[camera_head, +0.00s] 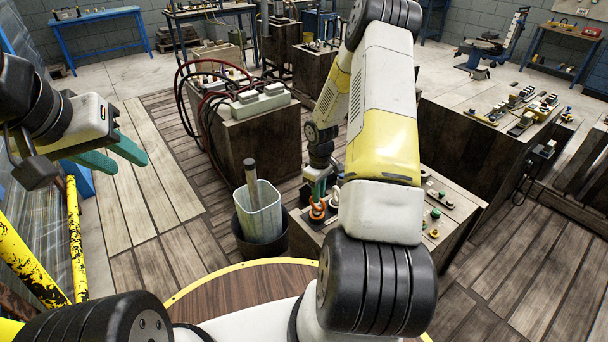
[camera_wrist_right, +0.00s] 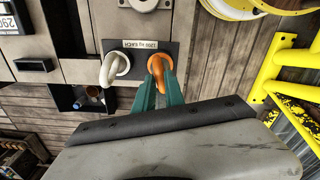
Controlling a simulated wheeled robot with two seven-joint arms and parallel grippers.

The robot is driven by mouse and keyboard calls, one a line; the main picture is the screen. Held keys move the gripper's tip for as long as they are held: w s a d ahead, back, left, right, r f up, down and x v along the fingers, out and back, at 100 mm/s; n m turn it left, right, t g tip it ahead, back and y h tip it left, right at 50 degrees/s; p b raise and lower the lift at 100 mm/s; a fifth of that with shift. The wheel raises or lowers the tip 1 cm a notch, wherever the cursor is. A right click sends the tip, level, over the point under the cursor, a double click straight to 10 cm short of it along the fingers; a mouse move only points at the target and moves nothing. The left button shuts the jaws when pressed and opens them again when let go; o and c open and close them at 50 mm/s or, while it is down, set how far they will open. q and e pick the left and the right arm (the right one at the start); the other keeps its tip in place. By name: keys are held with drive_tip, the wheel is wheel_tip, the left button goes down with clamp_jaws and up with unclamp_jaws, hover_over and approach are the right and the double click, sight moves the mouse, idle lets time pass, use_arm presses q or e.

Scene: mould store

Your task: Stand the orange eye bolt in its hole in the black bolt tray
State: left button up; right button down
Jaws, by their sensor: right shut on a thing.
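The orange eye bolt (camera_wrist_right: 156,68) is in the right wrist view, with its curved ring showing at the tips of my right gripper (camera_wrist_right: 159,84). The green fingers are shut on it. The bolt is over or at the black bolt tray (camera_wrist_right: 137,72), which carries a weight label. Its shank and the hole are hidden, so I cannot tell whether it is seated. A pale eye bolt (camera_wrist_right: 114,68) stands on the tray to its left. In the head view, my right gripper is low over the wooden block, partly behind my arm. My left gripper (camera_head: 128,151) is open and empty in the air.
A dark bin (camera_head: 261,235) with a pale square container (camera_head: 259,207) stands left of the block. A wooden block (camera_head: 245,145) with red hoses is further back. Yellow rails (camera_head: 76,239) stand at the far left. Floor between them is clear.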

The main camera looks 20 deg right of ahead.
drive_tip(key=shift+f, duration=0.45)
idle(0.6)
drive_tip(key=c, duration=1.3)
unclamp_jaws()
wheel_tip(320, 180, up, 8)
drive_tip(key=shift+r, duration=0.2)
drive_tip(key=s+a+r+m+t, duration=0.1)
drive_tip(key=s+a+r, duration=0.1)
drive_tip(key=r, duration=0.5)
drive_tip(key=s+a+r+m+t, duration=0.1)
drive_tip(key=s+a+r, duration=0.1)
drive_tip(key=r, duration=0.6)
drive_tip(key=s+a+r+m+t, duration=0.1)
drive_tip(key=s+a+r, duration=0.15)
drive_tip(key=r, duration=0.45)
drive_tip(key=s+a+r+m+t, duration=0.1)
drive_tip(key=s+a+r, duration=0.1)
drive_tip(key=s, duration=0.3)
drive_tip(key=s+a+r+m+t+y, duration=0.1)
drive_tip(key=s+a+r, duration=0.1)
drive_tip(key=s+r, duration=0.3)
drive_tip(key=s+a+r+m+t+y, duration=0.1)
drive_tip(key=s+a+r, duration=0.1)
drive_tip(key=s, duration=0.4)
drive_tip(key=shift+s+a+r, duration=0.1)
drive_tip(key=shift+r, duration=0.35)
drive_tip(key=shift+s+a+r, duration=0.1)
drive_tip(key=shift+r, duration=0.3)
